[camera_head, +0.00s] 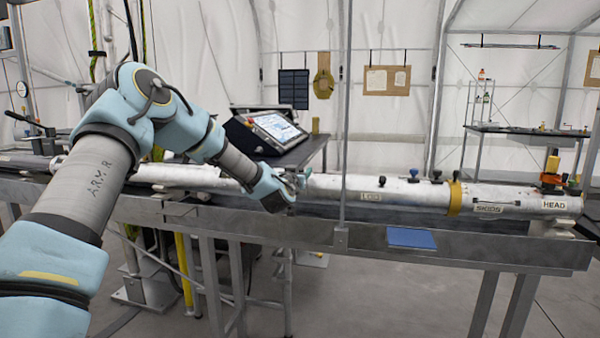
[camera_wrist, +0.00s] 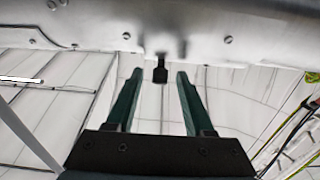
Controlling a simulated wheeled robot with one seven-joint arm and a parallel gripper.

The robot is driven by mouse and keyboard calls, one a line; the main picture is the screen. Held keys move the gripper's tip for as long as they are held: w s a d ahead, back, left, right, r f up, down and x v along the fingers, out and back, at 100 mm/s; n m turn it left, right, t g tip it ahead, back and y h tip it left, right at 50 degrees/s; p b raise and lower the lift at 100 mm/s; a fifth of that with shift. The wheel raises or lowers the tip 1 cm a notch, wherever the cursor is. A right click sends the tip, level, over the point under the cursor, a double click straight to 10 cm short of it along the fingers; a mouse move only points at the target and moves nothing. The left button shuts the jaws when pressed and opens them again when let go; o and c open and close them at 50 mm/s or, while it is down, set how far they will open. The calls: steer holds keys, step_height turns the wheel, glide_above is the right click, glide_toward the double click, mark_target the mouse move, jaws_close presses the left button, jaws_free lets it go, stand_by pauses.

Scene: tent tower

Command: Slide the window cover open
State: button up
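A long silver tube (camera_head: 385,191) lies along the metal bench and shows as a bright metal surface across the top of the wrist view (camera_wrist: 250,28). A small dark knob (camera_wrist: 160,76) sticks out from it. My gripper (camera_wrist: 159,74) is open, with one green finger on each side of the knob and visible gaps to both. In the head view my gripper (camera_head: 299,182) is at the tube's middle, and my wrist hides part of the tube there. I cannot make out the window cover's edges or whether it is open.
Several dark knobs (camera_head: 414,173) and a yellow band (camera_head: 455,198) sit on the tube's right part. A tilted screen (camera_head: 277,127) stands behind the tube. A thin vertical post (camera_head: 344,120) rises just right of my gripper. A blue pad (camera_head: 411,238) is on the bench front.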

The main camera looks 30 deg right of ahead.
jaws_close()
stand_by(1.2)
